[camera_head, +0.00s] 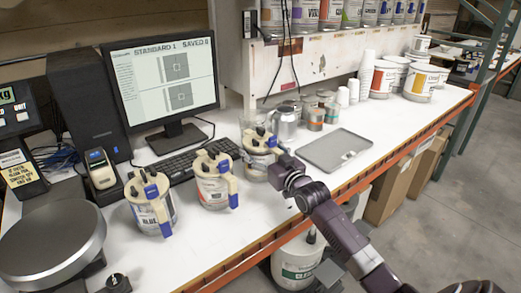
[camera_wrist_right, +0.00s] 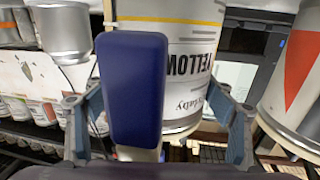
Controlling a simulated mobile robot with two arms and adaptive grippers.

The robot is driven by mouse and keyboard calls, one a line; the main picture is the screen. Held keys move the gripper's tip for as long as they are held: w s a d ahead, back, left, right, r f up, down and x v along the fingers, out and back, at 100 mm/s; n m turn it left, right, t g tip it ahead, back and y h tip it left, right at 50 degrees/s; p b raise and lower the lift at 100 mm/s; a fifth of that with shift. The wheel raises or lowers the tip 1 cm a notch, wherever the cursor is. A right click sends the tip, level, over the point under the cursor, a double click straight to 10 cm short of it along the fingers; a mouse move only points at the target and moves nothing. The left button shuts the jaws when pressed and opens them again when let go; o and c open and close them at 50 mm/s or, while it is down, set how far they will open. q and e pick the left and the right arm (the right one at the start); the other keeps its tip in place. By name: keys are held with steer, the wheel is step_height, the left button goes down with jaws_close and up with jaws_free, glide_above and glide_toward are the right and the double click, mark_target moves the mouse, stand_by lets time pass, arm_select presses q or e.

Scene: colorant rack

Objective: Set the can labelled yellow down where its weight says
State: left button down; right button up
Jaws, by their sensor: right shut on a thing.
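My right gripper (camera_wrist_right: 158,120) has a finger on either side of this handle and is shut on the can's handle. A round scale (camera_head: 50,240) is at the front left. My left gripper is not seen.
A can labelled blue (camera_head: 148,212) and a red-marked can (camera_head: 211,188) stand left of it. A grey tray (camera_head: 325,150) lies to the right. A metal pot (camera_head: 286,122) and small tins are behind. A weight display (camera_head: 14,108) is at far left, partly cut off.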

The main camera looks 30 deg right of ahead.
steer(key=shift+r, duration=0.15)
steer(key=o, duration=1.6)
steer(key=shift+f, duration=0.35)
steer(key=o, duration=0.4)
steer(key=shift+s+r, duration=0.1)
steer(key=shift+o, duration=0.2)
steer(key=shift+r, duration=0.2)
steer(key=shift+s+f, duration=0.15)
steer(key=shift+s, duration=0.1)
steer(key=s, duration=0.3)
steer(key=s+b, duration=0.1)
steer(key=s, duration=0.7)
steer(key=shift+s+a, duration=0.2)
steer(key=shift+a, duration=0.2)
